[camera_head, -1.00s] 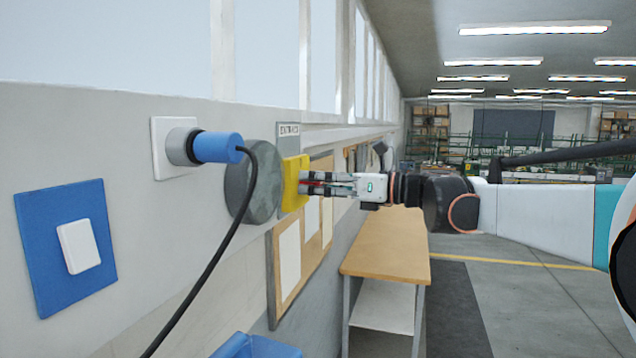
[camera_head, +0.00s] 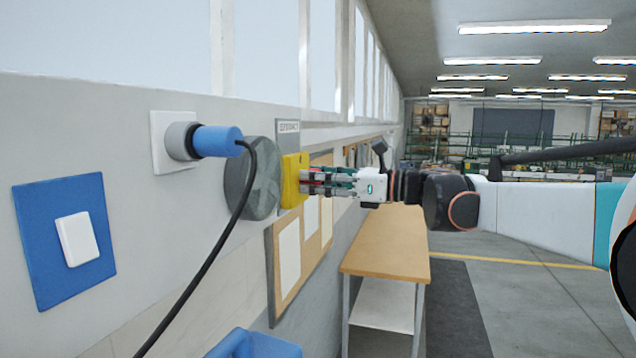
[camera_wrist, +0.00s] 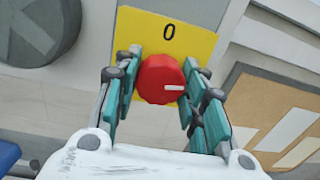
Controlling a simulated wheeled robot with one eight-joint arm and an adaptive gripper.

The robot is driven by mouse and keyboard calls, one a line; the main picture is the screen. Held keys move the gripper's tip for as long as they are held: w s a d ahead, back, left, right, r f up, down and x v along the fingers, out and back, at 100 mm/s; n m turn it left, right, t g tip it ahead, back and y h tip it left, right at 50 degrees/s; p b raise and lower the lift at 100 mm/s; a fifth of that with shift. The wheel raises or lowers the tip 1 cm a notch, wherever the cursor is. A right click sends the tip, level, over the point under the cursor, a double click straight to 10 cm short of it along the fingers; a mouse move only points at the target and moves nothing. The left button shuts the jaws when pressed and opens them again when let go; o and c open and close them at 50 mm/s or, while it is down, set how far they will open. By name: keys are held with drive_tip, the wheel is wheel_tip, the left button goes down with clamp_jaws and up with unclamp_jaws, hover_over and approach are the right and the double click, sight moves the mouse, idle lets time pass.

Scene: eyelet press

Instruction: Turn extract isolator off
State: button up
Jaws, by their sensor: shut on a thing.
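The extract isolator is a yellow plate (camera_head: 292,180) on the wall under a small label (camera_head: 288,127) that is hard to read. In the wrist view the plate (camera_wrist: 190,38) bears a black "0" above a round red knob (camera_wrist: 159,78). A short white mark on the knob lies level at its right side, not toward the "0". My gripper (camera_wrist: 160,88) has its teal-padded fingers on both sides of the knob and is shut on it. In the head view my gripper (camera_head: 306,183) reaches the plate from the right, and its fingers mostly hide the knob.
A grey round disc (camera_head: 252,178) sits on the wall left of the plate. A blue plug (camera_head: 216,141) with a hanging black cable and a blue-backed white switch (camera_head: 77,239) are further left. A pinboard (camera_head: 290,262) is below, and a wooden bench (camera_head: 386,248) stands behind.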

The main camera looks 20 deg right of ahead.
drive_tip(key=n+b, duration=0.1)
drive_tip(key=n, duration=0.3)
drive_tip(key=shift+n, duration=0.4)
drive_tip(key=n, duration=0.3)
drive_tip(key=shift+n, duration=0.4)
drive_tip(key=n+b, duration=0.1)
drive_tip(key=n, duration=0.2)
drive_tip(key=shift+f+n+y, duration=0.1)
drive_tip(key=shift+n+y, duration=0.2)
drive_tip(key=shift+n+g, duration=0.3)
drive_tip(key=shift+n, duration=1.7)
drive_tip(key=o, duration=1.1)
drive_tip(key=shift+c, duration=0.2)
drive_tip(key=v, duration=1.2)
